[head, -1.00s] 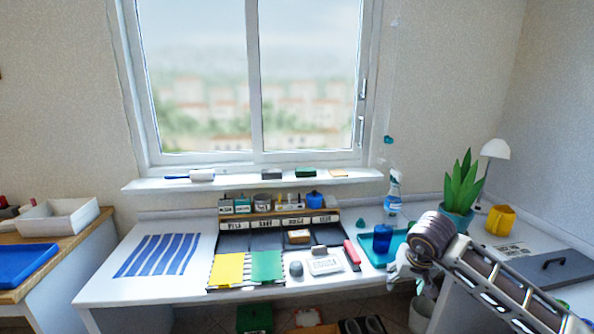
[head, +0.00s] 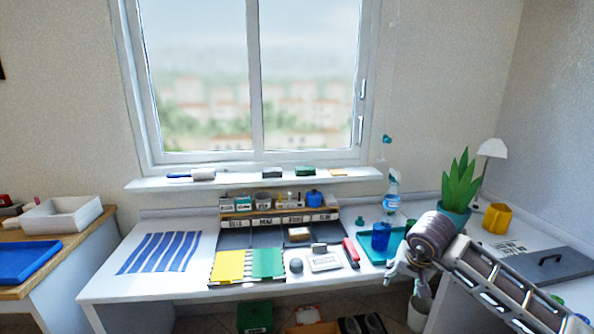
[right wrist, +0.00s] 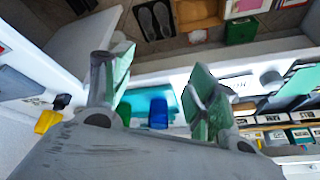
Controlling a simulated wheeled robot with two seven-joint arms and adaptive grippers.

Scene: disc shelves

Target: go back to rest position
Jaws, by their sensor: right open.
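My right gripper (head: 402,270) is in front of the teal tray at the right part of the white desk. In the right wrist view its two green-padded fingers (right wrist: 160,95) are spread apart with nothing held between them. The blue cup (head: 381,236) stands on the teal tray (head: 367,251), beyond the gripper and apart from it. The cup also shows between the fingers in the right wrist view (right wrist: 158,112). My left gripper is in neither view.
The desk (head: 190,283) holds a striped cloth (head: 160,252), yellow and green sheets, a red object (head: 351,252) and an organizer rack (head: 280,217). A plant (head: 460,185), yellow mug (head: 497,218) and grey lidded board (head: 548,265) are right. A spray bottle (head: 392,192) stands behind the tray.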

